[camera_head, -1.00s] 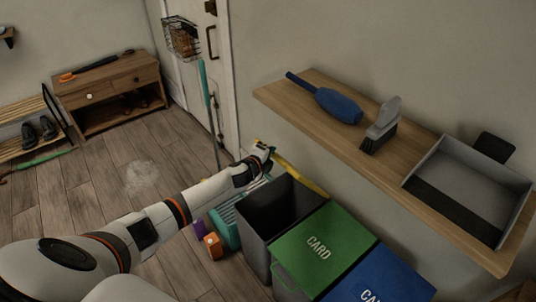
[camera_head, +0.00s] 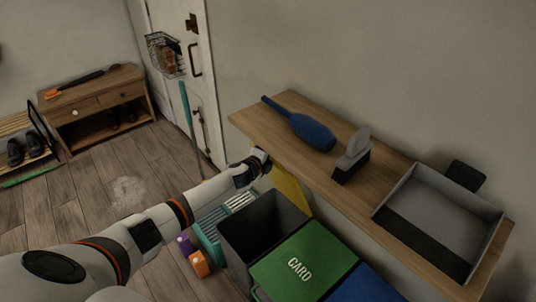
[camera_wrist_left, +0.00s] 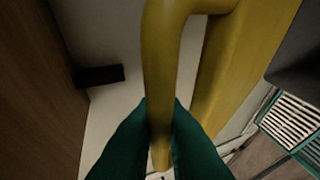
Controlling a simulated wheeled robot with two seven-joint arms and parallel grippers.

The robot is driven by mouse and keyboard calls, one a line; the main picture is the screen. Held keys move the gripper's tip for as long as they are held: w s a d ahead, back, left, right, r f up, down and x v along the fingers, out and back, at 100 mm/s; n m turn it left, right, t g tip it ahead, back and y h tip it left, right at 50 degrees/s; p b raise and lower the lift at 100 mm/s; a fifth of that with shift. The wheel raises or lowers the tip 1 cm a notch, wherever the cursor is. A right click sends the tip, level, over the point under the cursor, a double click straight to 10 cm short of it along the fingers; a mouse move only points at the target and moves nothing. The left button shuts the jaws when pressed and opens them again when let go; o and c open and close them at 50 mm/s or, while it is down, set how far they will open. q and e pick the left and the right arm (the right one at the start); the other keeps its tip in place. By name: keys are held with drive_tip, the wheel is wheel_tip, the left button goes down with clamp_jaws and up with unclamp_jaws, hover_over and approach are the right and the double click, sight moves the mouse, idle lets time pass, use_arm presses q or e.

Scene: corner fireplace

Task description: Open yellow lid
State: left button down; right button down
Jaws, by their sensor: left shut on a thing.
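The yellow lid (camera_head: 289,190) stands raised at the back edge of the open dark grey bin (camera_head: 246,235), partly hidden by my left arm and the shelf. My left gripper (camera_head: 262,157) is at the lid's upper left end, close to the shelf's front edge. In the left wrist view, its teal fingers (camera_wrist_left: 160,108) are shut on the yellow handle (camera_wrist_left: 160,60), one on each side. The lid's yellow body (camera_wrist_left: 236,60) lies just right of the handle. My right gripper is not in view.
A wooden shelf (camera_head: 380,212) with a blue brush (camera_head: 312,132), a grey brush (camera_head: 352,157) and a dustpan (camera_head: 440,205) juts out above the bins. The green lid (camera_head: 305,265) and blue lid (camera_head: 365,288) are closed. A teal crate (camera_head: 208,240) stands left of the bin.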

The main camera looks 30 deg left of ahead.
use_arm(q)
drive_tip(key=c, duration=1.5)
unclamp_jaws()
drive_tip(key=shift+s, duration=0.1)
drive_tip(key=v, duration=1.1)
drive_tip(key=shift+s+d+r, duration=0.1)
drive_tip(key=shift+s+r, duration=0.05)
drive_tip(key=shift+s, duration=0.25)
